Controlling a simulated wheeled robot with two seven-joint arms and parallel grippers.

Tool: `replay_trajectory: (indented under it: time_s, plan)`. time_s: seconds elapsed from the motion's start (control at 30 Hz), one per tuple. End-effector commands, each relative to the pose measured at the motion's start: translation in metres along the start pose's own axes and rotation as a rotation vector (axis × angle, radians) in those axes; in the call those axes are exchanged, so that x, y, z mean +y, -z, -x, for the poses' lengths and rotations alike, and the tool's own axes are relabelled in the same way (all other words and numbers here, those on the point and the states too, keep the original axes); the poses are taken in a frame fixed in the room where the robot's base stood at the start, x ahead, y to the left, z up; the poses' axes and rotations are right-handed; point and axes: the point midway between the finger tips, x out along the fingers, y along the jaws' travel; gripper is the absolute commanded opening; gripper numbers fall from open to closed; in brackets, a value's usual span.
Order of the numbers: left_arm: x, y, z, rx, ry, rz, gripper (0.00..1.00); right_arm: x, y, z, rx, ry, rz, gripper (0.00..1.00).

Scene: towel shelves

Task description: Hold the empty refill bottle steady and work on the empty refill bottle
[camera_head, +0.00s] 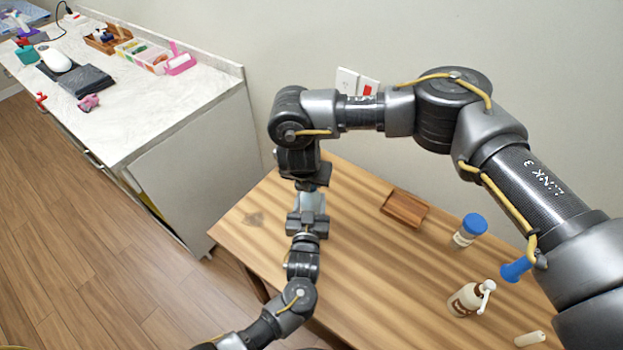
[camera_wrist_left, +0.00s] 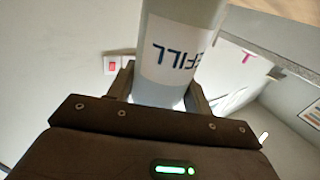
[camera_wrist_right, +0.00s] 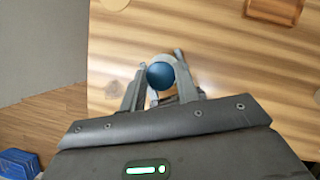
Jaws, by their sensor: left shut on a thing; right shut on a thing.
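The refill bottle (camera_head: 310,202) is pale and stands over the wooden table, between my two grippers. In the left wrist view the bottle (camera_wrist_left: 172,65) fills the space between the fingers, and its label reads REFILL upside down. My left gripper (camera_head: 307,222) is shut on the bottle's body from the near side. My right gripper (camera_head: 305,180) reaches over from above and is shut on the blue cap. The cap (camera_wrist_right: 160,75) sits between its fingertips in the right wrist view. The bottle's base is hidden in the head view.
A cluttered white counter (camera_head: 150,110) stands left. The table's middle front is clear.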

Motion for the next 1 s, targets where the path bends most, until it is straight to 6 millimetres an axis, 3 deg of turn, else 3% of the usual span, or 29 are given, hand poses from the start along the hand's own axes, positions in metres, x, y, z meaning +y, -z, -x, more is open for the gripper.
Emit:
replay_trajectory:
  time_s: [0.2, 0.3, 0.47, 0.77, 0.8, 0.93, 1.0]
  plan:
    - [-0.001, -0.0001, -0.001, -0.001, 0.002, -0.001, 0.0, 0.0052, -0.0008, -0.0003, -0.008, 0.237, -0.536, 0.11]
    - [-0.001, 0.0001, -0.001, 0.0, 0.002, -0.001, 0.0, 0.0041, -0.0008, -0.0018, -0.005, 0.315, -0.711, 0.11]
    - [-0.0012, 0.0003, -0.0009, 0.0, 0.002, -0.001, 0.0, 0.0049, -0.0007, -0.0012, -0.001, 0.364, -0.835, 0.11]
    - [-0.0008, 0.0003, -0.0008, 0.0, 0.002, 0.0, 0.0, 0.0049, 0.0, -0.0011, 0.003, 0.368, -0.844, 0.11]
    - [-0.0008, 0.0003, -0.0008, 0.0, 0.002, 0.0, 0.0, 0.0049, 0.0, -0.0011, 0.003, 0.368, -0.844, 0.36]
    - [-0.0005, 0.0003, -0.0007, 0.0, 0.001, 0.0, 0.0, 0.0048, -0.0004, -0.0011, 0.003, 0.367, -0.843, 0.53]
    - [-0.0004, 0.0002, -0.0006, 0.0, 0.001, 0.0, 0.0, 0.0048, -0.0006, -0.0011, 0.002, 0.366, -0.843, 0.53]
